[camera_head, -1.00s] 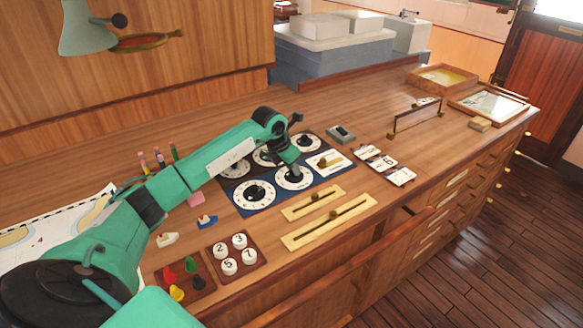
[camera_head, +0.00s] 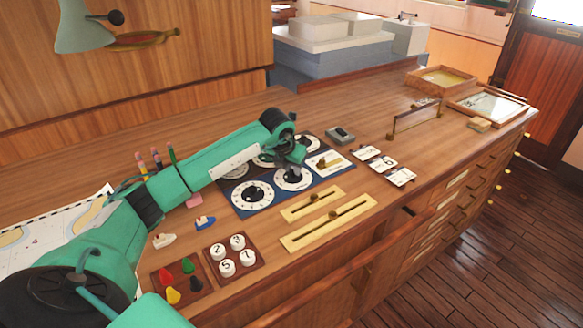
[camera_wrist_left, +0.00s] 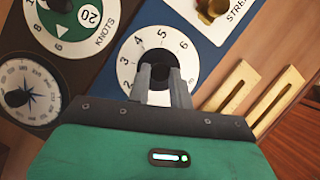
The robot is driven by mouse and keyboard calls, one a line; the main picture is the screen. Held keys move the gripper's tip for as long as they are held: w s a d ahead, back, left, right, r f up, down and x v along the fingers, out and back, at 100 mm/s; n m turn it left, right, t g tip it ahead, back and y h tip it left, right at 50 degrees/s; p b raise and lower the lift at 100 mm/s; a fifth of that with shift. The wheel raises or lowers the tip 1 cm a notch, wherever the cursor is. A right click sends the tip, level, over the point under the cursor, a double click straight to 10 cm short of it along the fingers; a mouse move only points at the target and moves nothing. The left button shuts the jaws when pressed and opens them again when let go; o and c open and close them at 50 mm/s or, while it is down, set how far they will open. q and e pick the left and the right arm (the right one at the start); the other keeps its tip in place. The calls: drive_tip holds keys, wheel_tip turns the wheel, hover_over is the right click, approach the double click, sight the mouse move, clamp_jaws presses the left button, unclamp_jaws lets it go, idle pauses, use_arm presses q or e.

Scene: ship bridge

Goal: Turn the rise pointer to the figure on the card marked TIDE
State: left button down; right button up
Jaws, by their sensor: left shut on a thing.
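My left gripper (camera_head: 293,169) is shut on the black knob (camera_wrist_left: 161,68) at the middle of a white dial (camera_head: 297,187). In the left wrist view the same dial (camera_wrist_left: 186,72) shows figures such as 2, 3, 4, 5 and 6 around its rim. The fingers hide part of the knob and the lower face, so the pointer's exact reading and the dial's name cannot be read. Several small white cards (camera_head: 382,163) lie right of the dial panel; their print is too small to read, so I cannot tell which says TIDE. My right gripper is out of view.
Another white dial (camera_head: 252,197) is close on the left, and a KNOTS dial (camera_wrist_left: 75,22) shows in the left wrist view. A white plate with a brass knob (camera_head: 322,163) is at the right. Brass slider plates (camera_head: 328,222) lie in front. A brass-handled frame (camera_head: 415,119) stands farther right.

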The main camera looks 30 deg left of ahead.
use_arm(q)
drive_tip(key=c, duration=1.3)
unclamp_jaws()
drive_tip(key=shift+o, duration=0.2)
drive_tip(key=b+v, duration=0.3)
drive_tip(key=v, duration=1)
drive_tip(key=shift+r, duration=0.4)
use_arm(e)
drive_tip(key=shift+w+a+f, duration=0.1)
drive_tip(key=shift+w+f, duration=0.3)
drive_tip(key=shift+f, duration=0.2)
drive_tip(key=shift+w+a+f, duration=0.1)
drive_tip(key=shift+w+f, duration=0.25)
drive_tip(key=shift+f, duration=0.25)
use_arm(q)
drive_tip(key=shift+s, duration=0.1)
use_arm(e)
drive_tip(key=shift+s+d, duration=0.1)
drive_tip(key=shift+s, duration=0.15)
